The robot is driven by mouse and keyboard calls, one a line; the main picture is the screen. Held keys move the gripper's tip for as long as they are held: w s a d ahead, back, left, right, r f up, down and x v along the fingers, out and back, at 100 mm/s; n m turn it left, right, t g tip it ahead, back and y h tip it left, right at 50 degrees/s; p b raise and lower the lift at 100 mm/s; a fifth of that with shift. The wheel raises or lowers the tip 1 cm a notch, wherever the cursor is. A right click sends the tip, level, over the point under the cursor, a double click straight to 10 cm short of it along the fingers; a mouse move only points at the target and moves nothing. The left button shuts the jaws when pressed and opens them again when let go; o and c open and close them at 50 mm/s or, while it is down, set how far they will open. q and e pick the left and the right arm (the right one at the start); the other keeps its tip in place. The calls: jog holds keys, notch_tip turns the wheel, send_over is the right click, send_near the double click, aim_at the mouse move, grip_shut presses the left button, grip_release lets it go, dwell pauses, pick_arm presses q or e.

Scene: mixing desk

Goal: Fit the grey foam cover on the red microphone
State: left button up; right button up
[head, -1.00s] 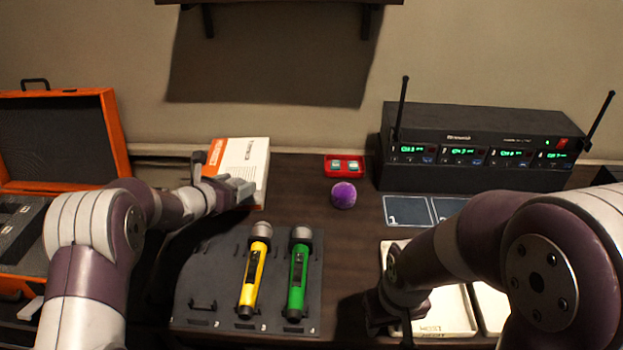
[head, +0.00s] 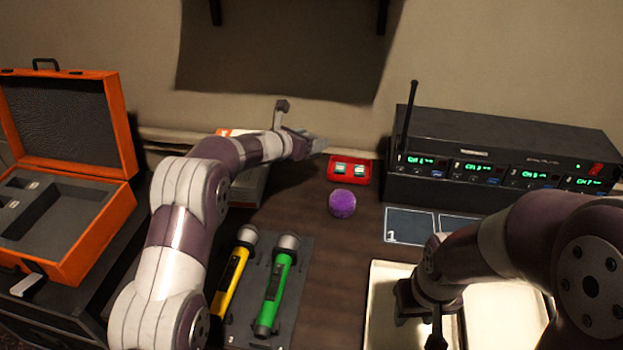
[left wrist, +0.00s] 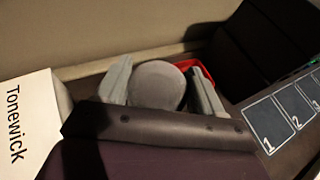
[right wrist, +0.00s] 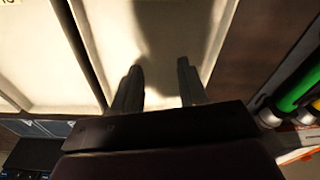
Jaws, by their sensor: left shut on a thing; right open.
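My left gripper (head: 301,128) is raised near the back wall, left of and above the red case. In the left wrist view its fingers (left wrist: 162,78) are shut on the round grey foam cover (left wrist: 157,86). The cover cannot be made out in the head view. I see no red microphone in any view now. A yellow microphone (head: 233,270) and a green microphone (head: 277,285) lie in a dark rack (head: 296,262), partly behind my left arm. My right gripper (right wrist: 160,72) is open and empty over the cream tray.
A purple foam ball (head: 342,203) and a red case (head: 349,170) sit mid-desk. The receiver (head: 500,165) with an antenna stands at the back right. The cream tray (head: 382,300) is at front right. An open orange case (head: 118,225) is at left; a white box (left wrist: 28,125) is behind my left arm.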

pick_arm(q)
notch_tip(320, 180, down, 10)
jog(key=shift+r+b, duration=0.2)
jog(key=shift+b, duration=0.6)
pick_arm(e)
jog(key=shift+f, duration=0.9)
pick_arm(q)
jog(key=shift+f, duration=0.1)
pick_arm(e)
jog(key=shift+f, duration=0.2)
pick_arm(q)
jog(key=o, duration=1)
pick_arm(e)
jog(key=shift+r, duration=0.15)
